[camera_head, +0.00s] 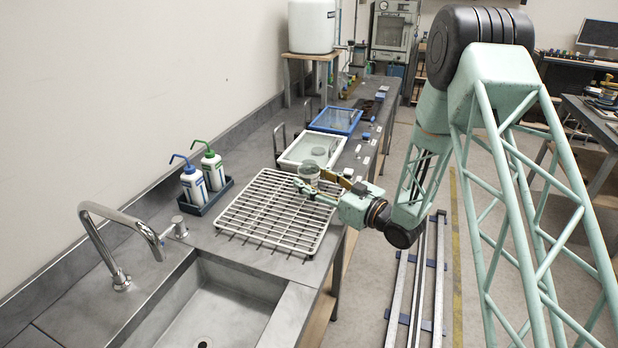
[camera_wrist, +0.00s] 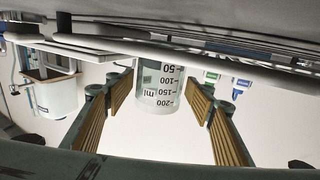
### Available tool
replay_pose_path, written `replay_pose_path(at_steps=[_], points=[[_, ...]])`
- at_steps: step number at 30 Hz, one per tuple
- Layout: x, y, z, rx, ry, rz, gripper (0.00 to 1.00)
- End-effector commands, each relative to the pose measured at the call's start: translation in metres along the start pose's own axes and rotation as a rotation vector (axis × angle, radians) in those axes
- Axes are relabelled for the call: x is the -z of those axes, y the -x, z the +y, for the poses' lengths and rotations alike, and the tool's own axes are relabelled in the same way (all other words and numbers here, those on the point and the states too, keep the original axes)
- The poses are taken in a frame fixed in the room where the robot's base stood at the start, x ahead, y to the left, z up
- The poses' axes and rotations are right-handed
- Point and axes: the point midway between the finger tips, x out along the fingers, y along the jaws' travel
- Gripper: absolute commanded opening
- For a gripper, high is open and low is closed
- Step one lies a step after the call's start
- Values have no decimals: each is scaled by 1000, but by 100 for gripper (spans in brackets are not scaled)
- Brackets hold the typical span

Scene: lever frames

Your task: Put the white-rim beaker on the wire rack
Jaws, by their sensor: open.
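The beaker (camera_head: 309,172) is clear glass with a printed scale. In the wrist view the beaker (camera_wrist: 157,85) is between my two fingers, with a narrow gap on each side. The wrist picture is inverted, so the beaker is upright, its base towards the rack bars. My gripper (camera_head: 313,183) is open around it, over the far right part of the white wire rack (camera_head: 265,222). The gripper also shows in the wrist view (camera_wrist: 160,92). The beaker appears to stand on the rack, but the contact at its base is not clear. Its rim colour is hard to tell.
A white-framed glass-lidded bath (camera_head: 296,152) stands just behind the rack, with a blue-framed one (camera_head: 336,121) beyond. Two wash bottles in a dark tray (camera_head: 207,197) stand left. A sink (camera_head: 212,310) and tap (camera_head: 118,240) are in front. Most of the rack is bare.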

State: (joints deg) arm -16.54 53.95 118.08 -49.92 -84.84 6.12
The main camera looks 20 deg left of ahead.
Motion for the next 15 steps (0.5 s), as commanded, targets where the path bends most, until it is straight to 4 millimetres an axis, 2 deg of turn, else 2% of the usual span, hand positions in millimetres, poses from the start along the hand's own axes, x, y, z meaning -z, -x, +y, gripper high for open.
replay_pose_path(at_steps=[15], points=[[0, 69, 1, -2, -1, -1, 49]])
